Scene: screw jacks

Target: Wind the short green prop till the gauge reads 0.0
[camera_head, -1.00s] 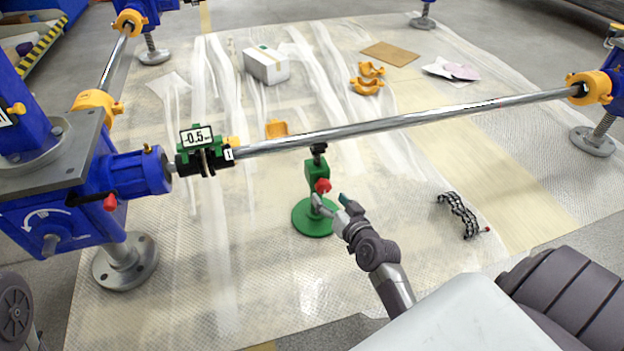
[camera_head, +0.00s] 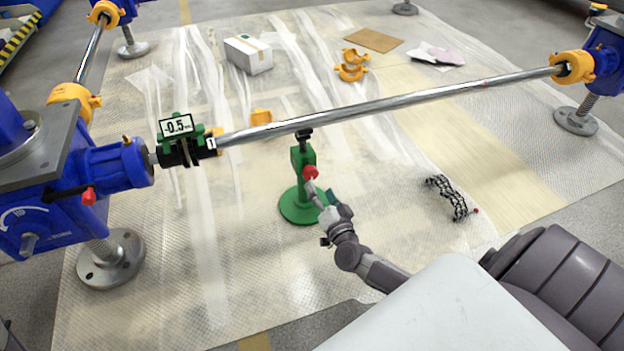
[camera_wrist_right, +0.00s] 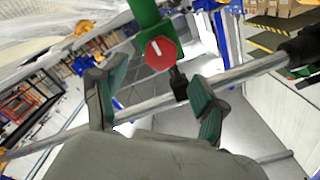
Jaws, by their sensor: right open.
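The short green prop (camera_head: 303,160) stands upright on its round green base under the long steel shaft (camera_head: 390,103). Its black head is at the shaft's underside; I cannot tell whether they touch. Its red knob (camera_head: 311,172) faces my right gripper (camera_head: 325,198). In the right wrist view the red knob (camera_wrist_right: 161,52) with a white mark shows ahead of the open green-padded fingers (camera_wrist_right: 158,95), which do not grip it. The gauge (camera_head: 177,125) on the shaft's left end reads -0.5. My left gripper is not in view.
A black chain-like piece (camera_head: 448,196) lies on the sheeted floor, right of the prop. A white box (camera_head: 248,54) and yellow clamp halves (camera_head: 352,65) lie behind the shaft.

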